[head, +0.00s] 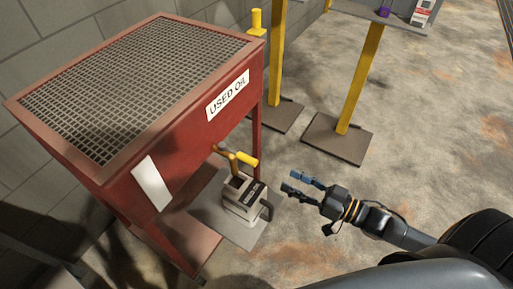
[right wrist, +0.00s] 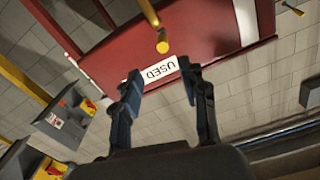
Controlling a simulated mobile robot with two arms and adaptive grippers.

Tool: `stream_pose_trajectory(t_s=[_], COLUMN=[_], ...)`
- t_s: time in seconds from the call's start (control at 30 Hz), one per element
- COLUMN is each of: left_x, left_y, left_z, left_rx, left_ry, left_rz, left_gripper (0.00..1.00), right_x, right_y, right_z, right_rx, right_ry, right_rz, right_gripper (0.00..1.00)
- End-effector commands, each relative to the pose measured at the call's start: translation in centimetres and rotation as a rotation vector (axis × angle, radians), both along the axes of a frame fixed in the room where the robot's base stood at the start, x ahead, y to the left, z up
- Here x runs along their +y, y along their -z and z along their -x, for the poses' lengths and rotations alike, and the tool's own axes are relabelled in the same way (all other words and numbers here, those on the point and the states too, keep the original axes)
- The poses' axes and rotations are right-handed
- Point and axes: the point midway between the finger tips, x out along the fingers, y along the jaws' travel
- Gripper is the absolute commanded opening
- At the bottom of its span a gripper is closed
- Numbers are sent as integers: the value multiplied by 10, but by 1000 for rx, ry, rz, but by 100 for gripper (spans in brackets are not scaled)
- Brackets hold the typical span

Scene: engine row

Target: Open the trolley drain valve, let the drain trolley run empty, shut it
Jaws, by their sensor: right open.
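A yellow valve handle (head: 237,158) sticks out low at the front of a red box on legs (head: 185,130) labelled USED OIL. I cannot tell whether this box is the drain trolley. A small pale can (head: 243,197) with a dark label stands below the handle. My right gripper (head: 300,181) is open and empty, to the right of the handle and can, apart from both. In the right wrist view its open fingers (right wrist: 163,82) frame the USED label (right wrist: 160,70). A yellow bar end (right wrist: 162,46) shows beyond them; it appears to be the handle. My left gripper is out of view.
The red box has a mesh top (head: 130,80) and a white sheet (head: 152,184) on its side. The can stands on a grey plate (head: 213,220). Yellow posts with dark feet (head: 338,139) stand behind. A block wall lies behind.

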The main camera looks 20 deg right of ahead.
Motion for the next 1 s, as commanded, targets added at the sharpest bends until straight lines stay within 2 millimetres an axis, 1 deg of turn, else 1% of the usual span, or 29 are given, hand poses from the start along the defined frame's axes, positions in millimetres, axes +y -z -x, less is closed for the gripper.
stream_pose_trajectory(t_s=[0.03,0.17,0.3,0.53,0.7,0.83,1.0], left_x=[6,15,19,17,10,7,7], left_y=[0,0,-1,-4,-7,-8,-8], left_z=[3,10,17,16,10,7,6], left_rx=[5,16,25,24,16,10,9], left_ry=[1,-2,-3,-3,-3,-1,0], left_rz=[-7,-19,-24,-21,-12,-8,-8], left_gripper=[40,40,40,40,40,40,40], right_x=[3,11,26,55,72,80,85], right_y=[-2,-3,-4,-4,-3,-2,-2], right_z=[-1,-13,-33,-70,-93,-103,-108], right_rx=[-3,-7,-8,-8,-6,-4,-3], right_ry=[-5,-4,-2,-2,-2,-1,-3], right_rz=[-5,-6,-5,-4,-3,-2,-1], right_gripper=[43,43,43,43,43,43,43])
